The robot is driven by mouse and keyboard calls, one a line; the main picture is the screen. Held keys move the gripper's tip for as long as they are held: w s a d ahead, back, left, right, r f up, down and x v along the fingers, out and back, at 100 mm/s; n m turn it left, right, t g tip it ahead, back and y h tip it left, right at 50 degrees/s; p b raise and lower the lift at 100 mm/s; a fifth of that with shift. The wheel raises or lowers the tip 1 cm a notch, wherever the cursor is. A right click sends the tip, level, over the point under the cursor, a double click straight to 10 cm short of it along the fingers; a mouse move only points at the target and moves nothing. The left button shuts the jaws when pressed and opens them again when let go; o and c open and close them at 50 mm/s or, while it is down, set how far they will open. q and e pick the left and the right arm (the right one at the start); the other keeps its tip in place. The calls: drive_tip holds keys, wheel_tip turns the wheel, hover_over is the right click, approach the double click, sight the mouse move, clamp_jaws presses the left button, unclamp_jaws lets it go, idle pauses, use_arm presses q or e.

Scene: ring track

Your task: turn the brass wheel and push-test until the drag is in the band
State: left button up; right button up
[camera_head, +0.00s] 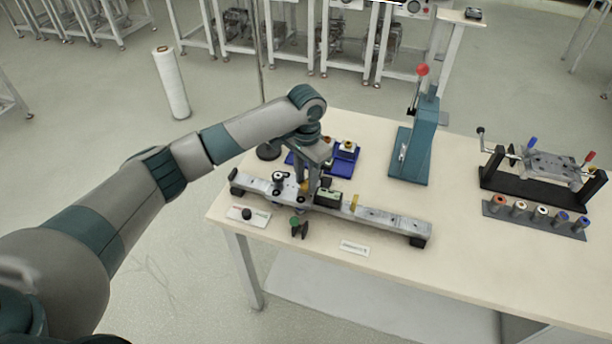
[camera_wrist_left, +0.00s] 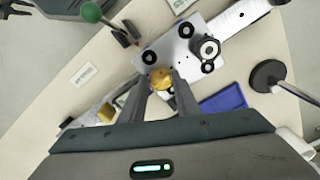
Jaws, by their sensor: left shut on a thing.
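The ring track is a grey rail (camera_head: 385,218) lying along the front left of the table. A light metal carriage plate (camera_head: 262,186) with a black-and-silver knob (camera_head: 279,178) sits on its left half. The brass wheel (camera_wrist_left: 160,78) is at the plate's edge, between the fingertips of my left gripper (camera_wrist_left: 161,84), which is shut on it. In the head view my left gripper (camera_head: 306,190) points down at the rail and mostly hides the wheel. A small dark box with a greenish face (camera_head: 328,197) sits on the rail beside it. My right gripper is not in view.
Blue trays (camera_head: 344,166) stand behind the rail. A green-knobbed tool (camera_head: 297,226) and a panel with a black knob (camera_head: 247,214) lie in front. A teal lever press (camera_head: 416,145) and a black fixture (camera_head: 530,178) stand right.

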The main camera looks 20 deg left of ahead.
use_arm(q)
drive_tip(key=m+p, duration=0.2)
drive_tip(key=shift+r+m, duration=0.15)
drive_tip(key=shift+m, duration=0.25)
drive_tip(key=shift+m+p, duration=0.35)
drive_tip(key=shift+m, duration=0.45)
drive_tip(key=shift+w, duration=0.1)
drive_tip(key=o, duration=1)
drive_tip(key=shift+o, duration=0.2)
